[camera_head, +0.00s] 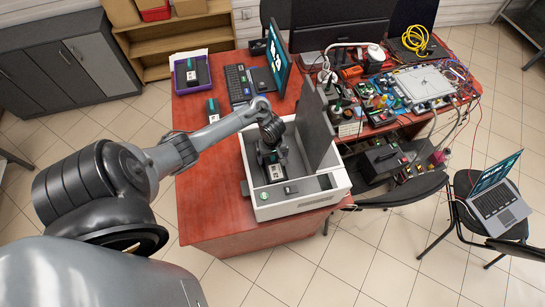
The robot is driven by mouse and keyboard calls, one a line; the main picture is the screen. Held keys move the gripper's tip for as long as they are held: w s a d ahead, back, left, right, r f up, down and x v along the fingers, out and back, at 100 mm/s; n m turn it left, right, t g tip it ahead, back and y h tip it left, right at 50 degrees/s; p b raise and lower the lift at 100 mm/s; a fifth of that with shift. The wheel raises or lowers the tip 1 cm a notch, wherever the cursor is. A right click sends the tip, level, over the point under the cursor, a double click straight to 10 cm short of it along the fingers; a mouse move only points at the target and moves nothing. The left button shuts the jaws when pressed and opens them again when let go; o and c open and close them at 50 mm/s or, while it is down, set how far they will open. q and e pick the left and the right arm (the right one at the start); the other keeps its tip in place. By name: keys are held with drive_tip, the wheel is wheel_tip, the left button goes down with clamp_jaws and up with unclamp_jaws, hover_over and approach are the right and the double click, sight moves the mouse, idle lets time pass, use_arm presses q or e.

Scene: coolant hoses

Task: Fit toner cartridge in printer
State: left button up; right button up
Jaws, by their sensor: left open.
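The white printer (302,207) stands on the red desk with its dark lid (315,130) raised. A dark toner cartridge with a pale label (275,173) shows inside the printer's open bay; I cannot tell whether it is fully seated. My left gripper (272,156) reaches down into the bay just above and behind this cartridge, with its jaws open. The gripper and the bay wall hide part of the cartridge. My right gripper is not in view.
A purple tray (176,80) with a dark item is at the desk's back left, near a keyboard (238,84) and a monitor (278,58). Electronics and cables crowd the desk's right part (420,82). A laptop (497,199) rests on a chair. The desk's front left is clear.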

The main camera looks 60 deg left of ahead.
use_arm(q)
wheel_tip(320, 180, up, 9)
drive_tip(key=p, duration=0.6)
drive_tip(key=shift+r+p, duration=0.7)
drive_tip(key=shift+r, duration=0.05)
drive_tip(key=d+m+t, duration=0.1)
drive_tip(key=d+m, duration=0.2)
drive_tip(key=d, duration=0.2)
drive_tip(key=d+r+m+t, duration=0.1)
drive_tip(key=d+m, duration=0.2)
drive_tip(key=d, duration=0.3)
drive_tip(key=d+m+t, duration=0.1)
drive_tip(key=d+m, duration=0.3)
drive_tip(key=d, duration=0.1)
drive_tip(key=shift+s+d+r+t+y, duration=0.15)
drive_tip(key=shift+d+r+t+y, duration=0.1)
drive_tip(key=shift+t+y, duration=0.15)
drive_tip(key=s+d+r+m+h, duration=0.1)
drive_tip(key=s+d+r+m, duration=0.6)
drive_tip(key=s+r, duration=0.3)
drive_tip(key=v, duration=0.3)
drive_tip(key=shift+w+r, duration=0.1)
